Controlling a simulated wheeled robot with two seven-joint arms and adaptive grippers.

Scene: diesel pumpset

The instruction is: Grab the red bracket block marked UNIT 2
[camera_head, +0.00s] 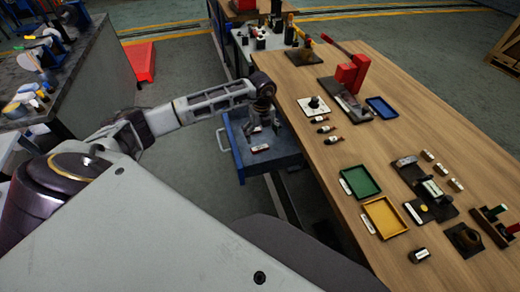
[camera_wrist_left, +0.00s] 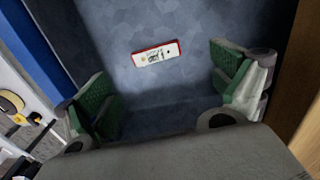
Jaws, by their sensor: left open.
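A small red block with a white label (camera_wrist_left: 156,53) lies flat on the floor of a blue drawer (camera_wrist_left: 190,25). It also shows in the head view (camera_head: 260,148). The label has dark marks that I cannot read surely. My left gripper (camera_wrist_left: 162,95) is open and empty, with green finger pads. In the head view, my left gripper (camera_head: 262,127) points down over the open blue drawer (camera_head: 272,165). In the wrist view, the block lies beyond the fingertips, roughly between the two fingers and apart from both. My right gripper is not in view.
The wooden table (camera_head: 400,110) is right of the drawer. The drawer walls surround the block.

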